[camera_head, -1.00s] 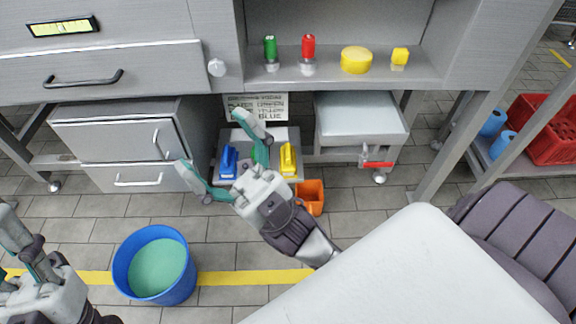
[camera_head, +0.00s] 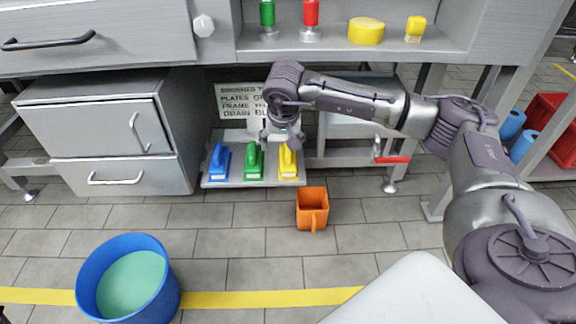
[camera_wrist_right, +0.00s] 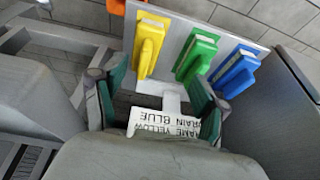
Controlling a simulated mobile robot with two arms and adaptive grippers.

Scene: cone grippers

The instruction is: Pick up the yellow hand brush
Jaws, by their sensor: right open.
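The yellow hand brush (camera_head: 288,162) stands at the right end of a grey shelf plate (camera_head: 236,181), beside a green brush (camera_head: 254,161) and a blue brush (camera_head: 219,161). My right gripper (camera_head: 283,142) hangs just above and behind the yellow brush, mostly hidden by my wrist. In the right wrist view my gripper (camera_wrist_right: 155,92) is open and empty. There the yellow brush (camera_wrist_right: 149,47) lies beyond the fingertips, between their lines, with the green brush (camera_wrist_right: 196,54) and blue brush (camera_wrist_right: 235,70) to its right. My left gripper does not show.
A printed sign (camera_head: 238,100) stands behind the brushes. An orange bin (camera_head: 312,208) sits on the floor in front. A blue bucket (camera_head: 128,278) stands at lower left. A grey drawer cabinet (camera_head: 108,140) is left of the plate, and a red-handled valve (camera_head: 393,159) is to the right.

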